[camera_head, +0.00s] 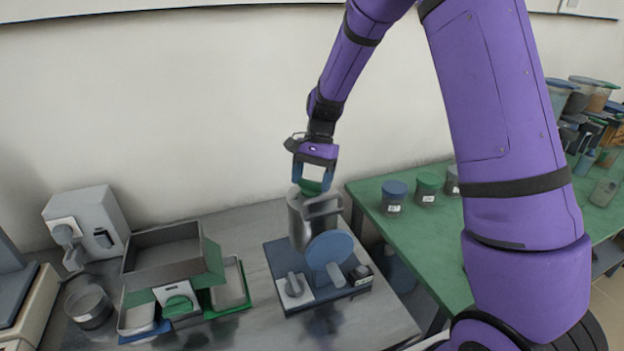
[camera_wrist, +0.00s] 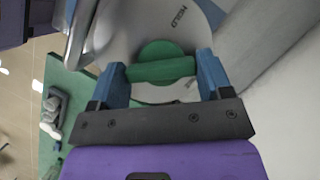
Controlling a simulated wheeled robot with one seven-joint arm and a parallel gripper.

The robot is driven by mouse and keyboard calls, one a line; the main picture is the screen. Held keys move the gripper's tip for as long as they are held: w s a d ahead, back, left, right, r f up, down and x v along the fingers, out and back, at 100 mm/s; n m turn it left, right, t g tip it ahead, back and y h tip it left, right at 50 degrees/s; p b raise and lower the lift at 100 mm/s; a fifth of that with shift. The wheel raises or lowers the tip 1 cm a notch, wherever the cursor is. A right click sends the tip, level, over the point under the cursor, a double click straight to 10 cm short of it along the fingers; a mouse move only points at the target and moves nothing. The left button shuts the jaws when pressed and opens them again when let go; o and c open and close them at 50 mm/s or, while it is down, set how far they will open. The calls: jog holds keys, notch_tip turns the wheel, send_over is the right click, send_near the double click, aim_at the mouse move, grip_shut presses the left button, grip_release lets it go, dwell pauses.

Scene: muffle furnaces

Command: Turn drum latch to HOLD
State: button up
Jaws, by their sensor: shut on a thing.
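The drum latch (camera_wrist: 161,72) is a round green knob with a raised green bar. My gripper (camera_wrist: 160,66) is shut on the bar, with one blue finger at each end of it in the wrist view. The word HOLD (camera_wrist: 179,18) is printed on the pale face above and to the right of the knob. In the head view my gripper (camera_head: 312,177) points down at the top of the grey drum (camera_head: 301,228), where a little green shows between the fingers. The drum stands on a dark blue base (camera_head: 345,292) with a blue disc (camera_head: 329,247) in front. Any other mark is hidden or unreadable.
Left of the drum are a grey tray (camera_head: 163,258) over green and blue bins, a grey box (camera_head: 88,222) and a round pot (camera_head: 89,306). A green table (camera_head: 437,237) with lidded jars (camera_head: 394,197) stands right. Bare steel bench (camera_head: 240,240) lies around the base.

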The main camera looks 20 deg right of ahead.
jog(key=n+g+h, duration=0.1)
jog(key=n, duration=0.3)
jog(key=shift+w+a+n, duration=0.1)
jog(key=shift+n, duration=0.3)
jog(key=n+h, duration=0.2)
jog(key=n, duration=0.2)
jog(key=shift+n, duration=0.3)
jog(key=o, duration=0.9)
jog(key=v, duration=1)
jog(key=shift+w+a+r, duration=0.15)
jog(key=shift+w+r, duration=0.15)
jog(key=shift+w, duration=0.05)
